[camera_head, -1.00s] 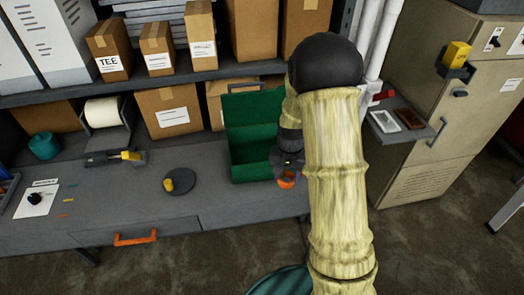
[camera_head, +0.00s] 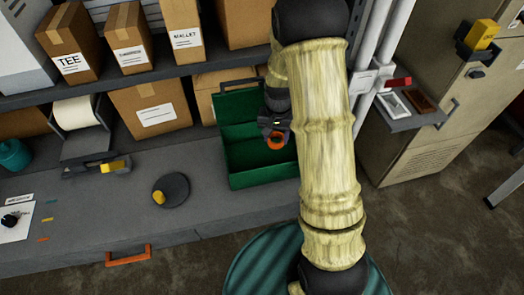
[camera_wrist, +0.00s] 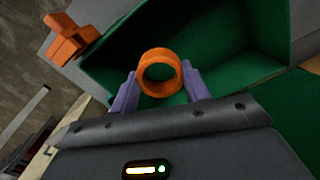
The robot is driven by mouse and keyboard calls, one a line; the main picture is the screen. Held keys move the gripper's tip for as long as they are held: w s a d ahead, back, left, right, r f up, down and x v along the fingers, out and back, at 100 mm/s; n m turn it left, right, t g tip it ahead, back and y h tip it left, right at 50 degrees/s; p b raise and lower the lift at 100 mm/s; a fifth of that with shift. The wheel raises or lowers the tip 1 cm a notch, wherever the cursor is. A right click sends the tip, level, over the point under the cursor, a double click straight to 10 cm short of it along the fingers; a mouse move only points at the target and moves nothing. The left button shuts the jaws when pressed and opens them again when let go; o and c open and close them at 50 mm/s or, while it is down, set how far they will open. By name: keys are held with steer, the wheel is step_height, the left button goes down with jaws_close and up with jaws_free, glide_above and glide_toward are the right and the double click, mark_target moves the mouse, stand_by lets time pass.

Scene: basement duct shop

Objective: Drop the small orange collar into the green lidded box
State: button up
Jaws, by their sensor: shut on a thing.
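The small orange collar (camera_head: 276,140) is held in my gripper (camera_head: 275,132). In the wrist view the collar (camera_wrist: 160,73) is a ring with its opening facing the camera, between the two purple fingers of my gripper (camera_wrist: 160,84). The green box (camera_head: 240,181) stands on the workbench with its lid (camera_head: 234,103) raised at the back. In the head view my gripper and the collar show over the box's opening. In the wrist view the green interior (camera_wrist: 215,70) lies behind the collar. My arm hides the right part of the box.
Cardboard boxes (camera_head: 152,106) stand on the shelves behind the bench. A round dark plate with a yellow knob (camera_head: 158,197) lies left of the box. An orange drawer handle (camera_head: 128,256) is on the bench front. A beige cabinet (camera_head: 428,150) stands at the right.

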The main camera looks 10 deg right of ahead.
steer(key=shift+s, duration=0.1)
steer(key=p, duration=0.2)
glide_toward(274, 163)
stand_by(0.4)
steer(key=shift+s, duration=0.1)
steer(key=shift+f+p, duration=0.8)
steer(key=shift+f, duration=1.2)
steer(key=shift+f, duration=0.1)
steer(key=shift+f+b, duration=0.35)
steer(key=shift+f, duration=0.2)
